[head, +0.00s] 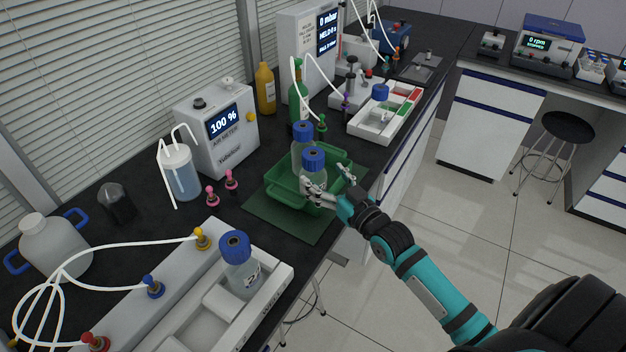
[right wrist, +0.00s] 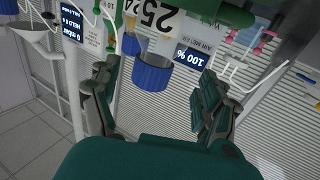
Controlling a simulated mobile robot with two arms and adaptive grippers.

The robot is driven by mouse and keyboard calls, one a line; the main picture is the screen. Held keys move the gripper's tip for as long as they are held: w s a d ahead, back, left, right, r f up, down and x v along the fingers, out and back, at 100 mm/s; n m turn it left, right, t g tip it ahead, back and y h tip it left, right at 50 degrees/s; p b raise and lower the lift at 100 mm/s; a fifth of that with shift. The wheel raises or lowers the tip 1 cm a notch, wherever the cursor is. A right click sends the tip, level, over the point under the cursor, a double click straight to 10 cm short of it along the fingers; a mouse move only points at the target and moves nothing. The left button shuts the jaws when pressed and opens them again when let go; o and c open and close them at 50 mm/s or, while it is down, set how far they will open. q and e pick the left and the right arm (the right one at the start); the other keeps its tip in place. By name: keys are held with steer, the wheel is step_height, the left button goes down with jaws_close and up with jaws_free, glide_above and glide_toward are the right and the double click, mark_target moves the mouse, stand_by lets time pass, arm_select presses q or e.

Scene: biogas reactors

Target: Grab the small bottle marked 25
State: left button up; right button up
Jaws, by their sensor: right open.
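Two clear bottles with blue caps stand in a green tray (head: 258,196) in the head view, a front one (head: 314,162) and one behind it (head: 302,134). In the right wrist view, which looks upside down, a label reading 25 (right wrist: 152,14) shows on a bottle with a blue cap (right wrist: 153,75). Part of another label, seemingly 24, shows beside it. My right gripper (head: 329,182) is open at the front bottle, one finger overlapping its lower part in view. In the wrist view the cap appears between the open fingers (right wrist: 158,85). My left gripper is out of view.
Another blue-capped bottle (head: 240,262) stands in a white rack at the front. The air meter (head: 217,125) stands behind the tray to the left. A green bottle (head: 298,95) and a white tray (head: 386,112) are farther back. Tubes hang around the bench.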

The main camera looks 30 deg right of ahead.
mark_target(319, 169)
steer(key=shift+w+p, duration=0.75)
steer(key=shift+w, duration=2.3)
steer(key=shift+s+r, duration=0.1)
steer(key=shift+c, duration=0.5)
jaws_close()
